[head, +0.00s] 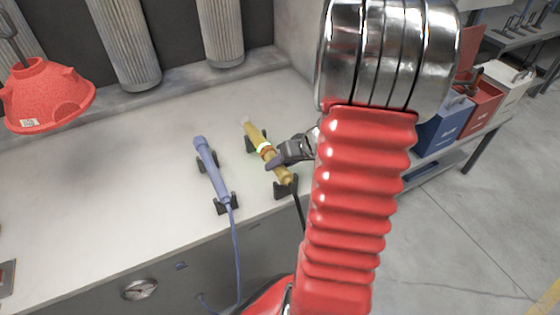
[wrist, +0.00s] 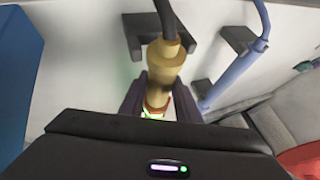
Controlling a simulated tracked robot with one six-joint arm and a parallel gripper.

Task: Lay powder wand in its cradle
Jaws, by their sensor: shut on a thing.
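The powder wand (head: 252,131) is a tan-yellow rod with a glowing green ring and a black cable at its near end. In the head view it lies along a pair of black cradle brackets (head: 286,187). I cannot tell whether it rests on them or hangs just above. My gripper (head: 270,158) is shut on the wand near its middle, coming in from the right. In the wrist view the wand (wrist: 165,62) points cable end up between the fingers (wrist: 157,105), and one black bracket (wrist: 143,32) shows just behind that end.
A blue wand (head: 212,165) lies in its own black brackets just left, its cable hanging over the bench front. A red hood (head: 45,95) hangs at the far left. Grey cylinders (head: 125,45) stand at the back. Blue (head: 446,122) and red bins stand at right. The left bench top (head: 110,190) is clear.

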